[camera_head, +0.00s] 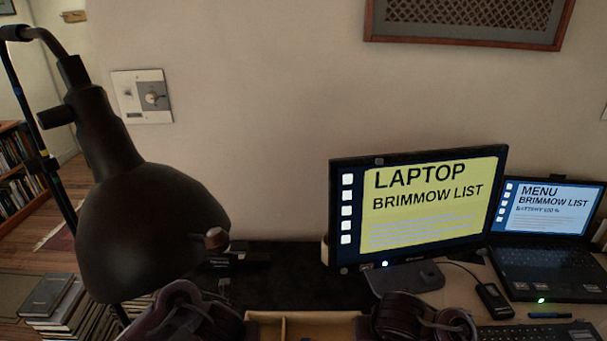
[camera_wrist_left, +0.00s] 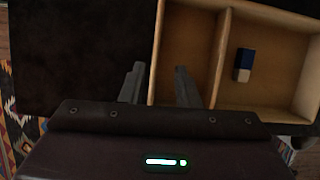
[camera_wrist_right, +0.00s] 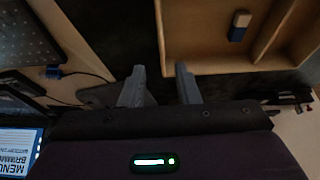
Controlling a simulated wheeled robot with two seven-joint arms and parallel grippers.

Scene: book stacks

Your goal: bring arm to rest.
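My left gripper (camera_wrist_left: 160,82) is open in the left wrist view, its two grey fingers apart with nothing between them. It is above the near edge of a wooden tray (camera_wrist_left: 228,55). My right gripper (camera_wrist_right: 158,80) is open and empty in the right wrist view, with the tray (camera_wrist_right: 205,67) beyond its fingertips. In the head view, parts of my left arm (camera_head: 187,313) and right arm (camera_head: 415,318) show at the bottom edge, on either side of the tray (camera_head: 305,328). My fingertips are hidden there.
A blue and white block (camera_wrist_left: 243,65) lies in one tray compartment. A black desk lamp (camera_head: 140,230) looms at the left. A monitor (camera_head: 420,210) and a laptop (camera_head: 545,240) stand on the right. Book stacks (camera_head: 60,305) are on the floor at left.

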